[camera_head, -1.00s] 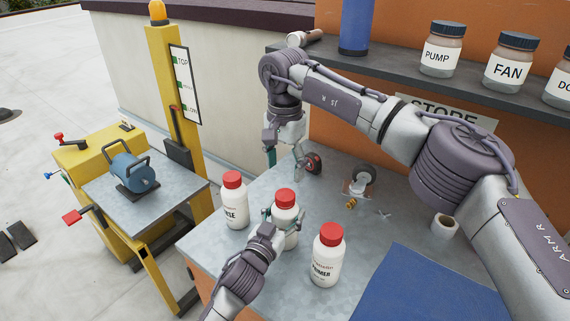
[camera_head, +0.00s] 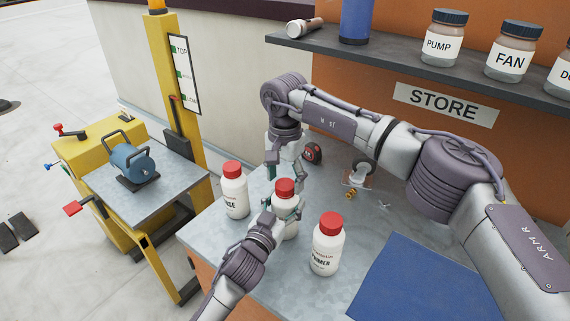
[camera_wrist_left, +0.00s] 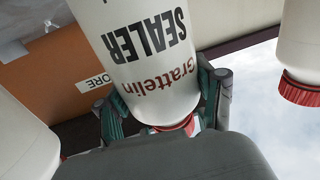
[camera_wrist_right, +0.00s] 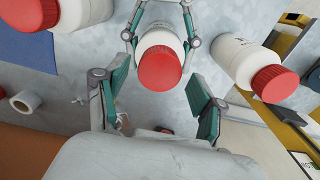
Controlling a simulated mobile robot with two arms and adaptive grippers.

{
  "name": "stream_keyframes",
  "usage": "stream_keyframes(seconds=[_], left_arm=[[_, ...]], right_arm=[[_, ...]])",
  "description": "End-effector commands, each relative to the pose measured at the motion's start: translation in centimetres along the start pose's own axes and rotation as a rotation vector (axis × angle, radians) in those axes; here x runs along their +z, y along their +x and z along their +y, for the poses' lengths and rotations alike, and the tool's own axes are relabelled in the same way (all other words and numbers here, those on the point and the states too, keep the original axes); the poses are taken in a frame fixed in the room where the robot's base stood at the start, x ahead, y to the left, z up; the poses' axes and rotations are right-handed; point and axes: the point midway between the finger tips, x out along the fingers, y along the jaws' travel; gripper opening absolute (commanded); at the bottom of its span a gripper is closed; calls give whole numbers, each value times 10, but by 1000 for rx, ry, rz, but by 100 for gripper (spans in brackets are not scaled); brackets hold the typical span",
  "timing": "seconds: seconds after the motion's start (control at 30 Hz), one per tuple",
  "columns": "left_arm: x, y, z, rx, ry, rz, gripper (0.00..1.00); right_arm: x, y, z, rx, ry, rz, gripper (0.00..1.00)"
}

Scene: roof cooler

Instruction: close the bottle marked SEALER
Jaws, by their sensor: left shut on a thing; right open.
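The SEALER bottle (camera_head: 287,222) is white and stands upright on the bench between two similar bottles, with a red cap (camera_head: 285,188) on its top. Its label reads SEALER upside down in the left wrist view (camera_wrist_left: 150,45). My left gripper (camera_head: 281,212) is shut around the bottle's body. My right gripper (camera_head: 283,170) is open and points down, above and just behind the bottle. In the right wrist view the red cap (camera_wrist_right: 159,69) lies ahead of the open right fingers (camera_wrist_right: 160,100), apart from them. I cannot tell how tight the cap is.
The RINSE-side bottle (camera_head: 235,193) stands left and the PRIMER bottle (camera_head: 327,248) right, both close by with red caps. A shelf (camera_head: 400,62) runs behind.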

Motion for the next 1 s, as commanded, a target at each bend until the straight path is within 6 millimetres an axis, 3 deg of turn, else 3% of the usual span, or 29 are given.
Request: stream_keyframes(seconds=[0.17,0.47,0.83,1.0], left_arm=[[0,0,0,0,0,1,0],[0,0,0,0,0,1,0],[0,0,0,0,0,1,0],[0,0,0,0,0,1,0]], right_arm=[[0,11,0,0,0,0,68],[0,12,0,0,0,0,67],[0,12,0,0,0,0,6],[0,12,0,-1,73,1,5]])
